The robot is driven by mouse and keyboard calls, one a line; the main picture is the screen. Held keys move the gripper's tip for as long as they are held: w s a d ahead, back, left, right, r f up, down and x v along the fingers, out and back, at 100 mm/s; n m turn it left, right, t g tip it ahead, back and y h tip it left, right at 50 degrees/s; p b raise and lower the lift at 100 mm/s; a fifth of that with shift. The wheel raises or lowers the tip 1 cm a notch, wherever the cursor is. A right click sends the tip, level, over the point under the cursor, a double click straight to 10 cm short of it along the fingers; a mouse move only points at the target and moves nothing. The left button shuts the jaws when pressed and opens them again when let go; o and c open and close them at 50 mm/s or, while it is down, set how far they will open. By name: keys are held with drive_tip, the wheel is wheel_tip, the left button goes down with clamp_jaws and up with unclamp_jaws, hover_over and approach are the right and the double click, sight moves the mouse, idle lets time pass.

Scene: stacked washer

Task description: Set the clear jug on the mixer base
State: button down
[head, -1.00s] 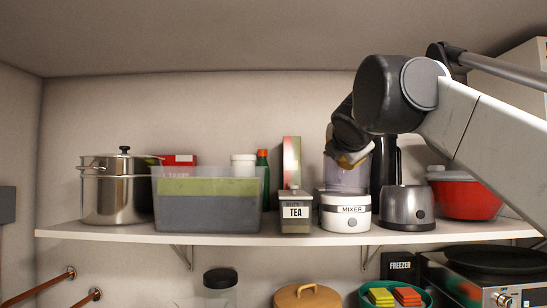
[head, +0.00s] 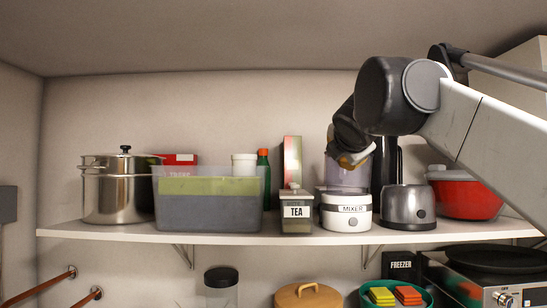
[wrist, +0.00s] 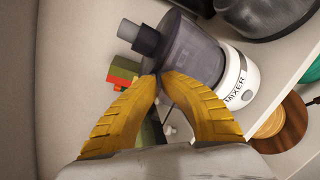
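The clear jug (head: 348,177) is a see-through, purple-tinted cylinder. It stands upright over the white mixer base (head: 346,221), which has a MIXER label, and looks seated on it or very close. In the wrist view the jug (wrist: 200,52) has a dark lid with a knob, and its lower end meets the base (wrist: 237,85). My gripper (wrist: 158,75) has yellow fingers, with the tips brought together at the jug's near side. They look shut on a thin part of it, hidden between the tips. In the head view my gripper (head: 354,160) is at the jug's top, partly hidden by my arm.
A dark tall appliance (head: 391,165) is behind. A clear bin (head: 208,205), a steel pot (head: 118,190) and a red bowl (head: 466,195) stand farther off.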

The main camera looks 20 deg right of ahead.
drive_tip(key=shift+f+b, duration=0.4)
drive_tip(key=shift+f, duration=0.3)
drive_tip(key=c, duration=1.9)
unclamp_jaws()
drive_tip(key=shift+s, duration=0.15)
drive_tip(key=p+v, duration=0.1)
drive_tip(key=v, duration=1)
drive_tip(key=shift+a, duration=0.1)
